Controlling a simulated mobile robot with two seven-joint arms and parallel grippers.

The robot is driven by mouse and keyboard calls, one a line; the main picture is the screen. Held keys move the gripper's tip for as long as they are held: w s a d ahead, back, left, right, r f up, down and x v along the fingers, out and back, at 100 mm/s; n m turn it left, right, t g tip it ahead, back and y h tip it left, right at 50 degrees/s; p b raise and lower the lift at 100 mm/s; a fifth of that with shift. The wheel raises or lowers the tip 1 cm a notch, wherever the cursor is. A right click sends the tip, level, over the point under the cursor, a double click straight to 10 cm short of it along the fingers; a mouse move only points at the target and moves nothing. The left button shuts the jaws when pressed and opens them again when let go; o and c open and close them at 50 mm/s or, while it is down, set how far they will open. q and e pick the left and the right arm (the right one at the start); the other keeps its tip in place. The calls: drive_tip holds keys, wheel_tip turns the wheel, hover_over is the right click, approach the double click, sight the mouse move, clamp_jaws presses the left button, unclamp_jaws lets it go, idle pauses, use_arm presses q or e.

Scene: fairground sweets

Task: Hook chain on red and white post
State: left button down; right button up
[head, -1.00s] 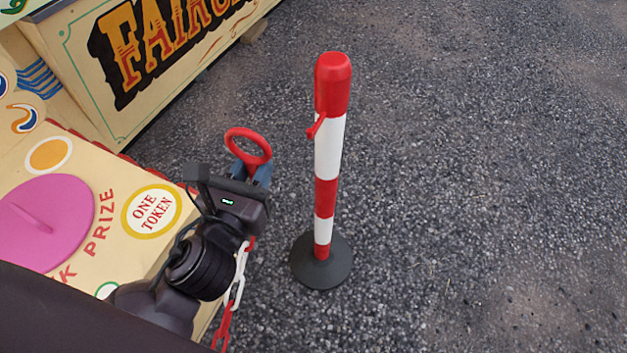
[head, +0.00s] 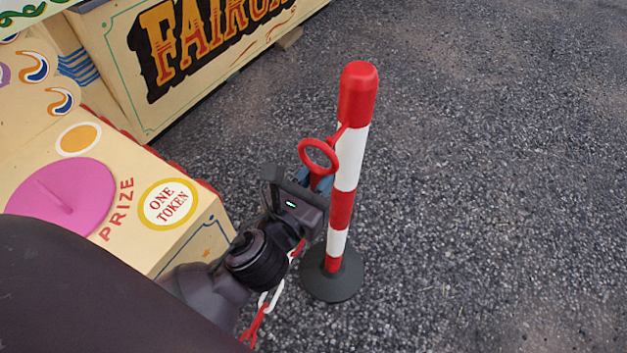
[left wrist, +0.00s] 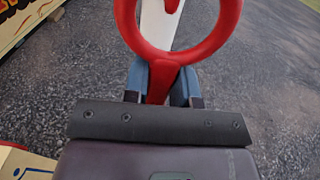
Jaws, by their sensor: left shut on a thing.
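The red and white post (head: 349,160) stands upright on a round black base (head: 333,284) on the asphalt. Its small red hook (head: 341,131) is on the left side, partly behind the ring. My left gripper (head: 318,184) is shut on the red end ring (head: 319,155) of the chain, holding it by its stem with the loop upward. The red and white chain (head: 264,299) hangs below the gripper. In the left wrist view the ring (left wrist: 177,62) overlaps the white part of the post (left wrist: 158,25); I cannot tell whether it touches the hook. My right gripper is not in view.
A cream prize stall (head: 150,240) with a pink disc (head: 62,198) stands close on the left, by my left arm. A painted fairground panel (head: 200,50) is at the back left. The asphalt (head: 500,200) to the right is clear.

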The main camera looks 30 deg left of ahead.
sight(344, 150)
use_arm(q)
drive_tip(key=shift+w+f, duration=0.1)
drive_tip(key=shift+w, duration=0.75)
drive_tip(key=shift+w+d+f+b, duration=0.1)
drive_tip(key=shift+w+b, duration=0.25)
drive_tip(key=shift+w, duration=0.25)
drive_tip(key=shift+w+f+b, duration=0.1)
drive_tip(key=shift+w+b, duration=0.3)
drive_tip(key=shift+w, duration=0.8)
drive_tip(key=shift+w+f, duration=0.1)
drive_tip(key=shift+w, duration=0.05)
drive_tip(key=shift+w+f, duration=0.4)
drive_tip(key=shift+f, duration=0.4)
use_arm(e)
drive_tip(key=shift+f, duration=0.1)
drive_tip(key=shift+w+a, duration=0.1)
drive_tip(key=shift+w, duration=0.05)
use_arm(q)
drive_tip(key=c, duration=0.8)
unclamp_jaws()
drive_tip(key=shift+c, duration=0.2)
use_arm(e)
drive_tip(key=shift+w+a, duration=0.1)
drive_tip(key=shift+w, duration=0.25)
